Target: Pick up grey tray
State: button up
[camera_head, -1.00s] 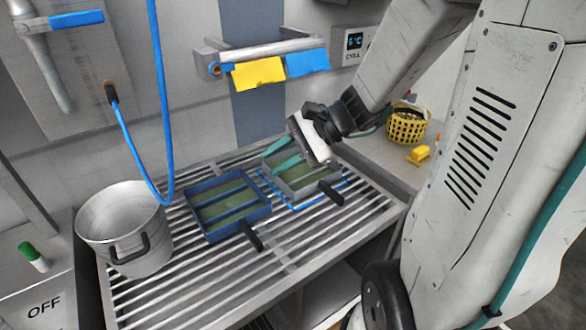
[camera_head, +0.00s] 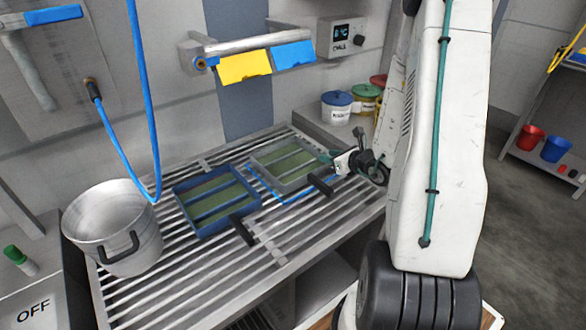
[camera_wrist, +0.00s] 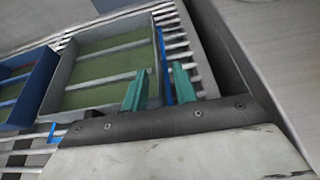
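The grey tray (camera_head: 290,162) lies on the slatted rack inside a blue outline, with green contents between its dividers and a black handle (camera_head: 321,184) at its front right. My gripper (camera_head: 335,160) is at the tray's right side. In the wrist view, the two green fingers of my gripper (camera_wrist: 158,88) are apart, with the grey tray (camera_wrist: 100,52) beyond and to the left of them. The left finger overlaps the tray's near right corner in the picture; contact cannot be told.
A blue tray (camera_head: 212,201) sits just left of the grey tray, also in the wrist view (camera_wrist: 22,82). A metal pot (camera_head: 112,228) stands at the rack's left end. Lidded tubs (camera_head: 337,106) stand behind on the right. A rail with yellow and blue cloths (camera_head: 245,66) hangs above.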

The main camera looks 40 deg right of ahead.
jog(key=x, duration=0.4)
jog(key=shift+w+a+r, duration=0.1)
jog(key=shift+w+a, duration=0.1)
grip_shut()
jog(key=shift+r, duration=0.15)
jog(key=shift+r, duration=1.6)
jog(key=shift+s+d+r, duration=0.25)
jog(key=shift+s+d, duration=0.85)
jog(key=shift+s, duration=1.3)
jog(key=shift+s+d+r, duration=0.3)
jog(key=shift+s+d, duration=0.85)
jog(key=shift+s, duration=1.25)
jog(key=shift+s+d+r, duration=0.25)
jog(key=shift+s+d, duration=0.85)
jog(key=shift+s, duration=1.3)
